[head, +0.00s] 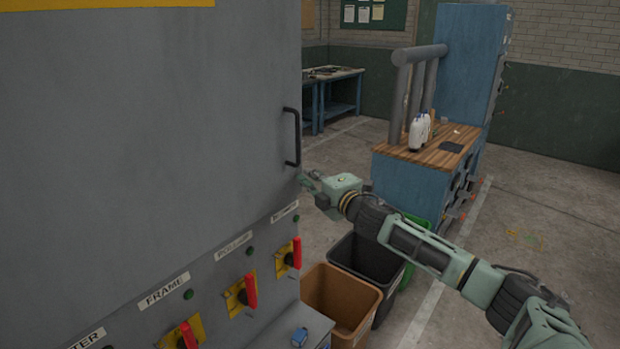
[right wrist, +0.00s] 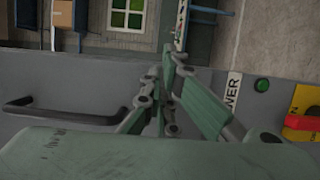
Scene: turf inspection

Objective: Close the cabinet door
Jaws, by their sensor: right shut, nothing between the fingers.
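The grey cabinet door (head: 150,120) fills the left of the head view, with a black bar handle (head: 292,137) near its right edge. The handle also shows at the left of the right wrist view (right wrist: 50,112). The door looks about flush with the switch panel below; I cannot tell whether it is fully shut. My right gripper (head: 308,182) is shut and empty, at the door's right edge just below the handle, not around it. Whether its fingertips touch the door is unclear. The fingers show in the right wrist view (right wrist: 162,80). My left gripper is out of view.
Below the door is a panel with labels and red switches (head: 250,290). A brown bin (head: 340,300) and a black bin (head: 365,262) stand under my right arm. A blue workbench (head: 410,185) with a wooden top stands behind. Grey floor is clear at right.

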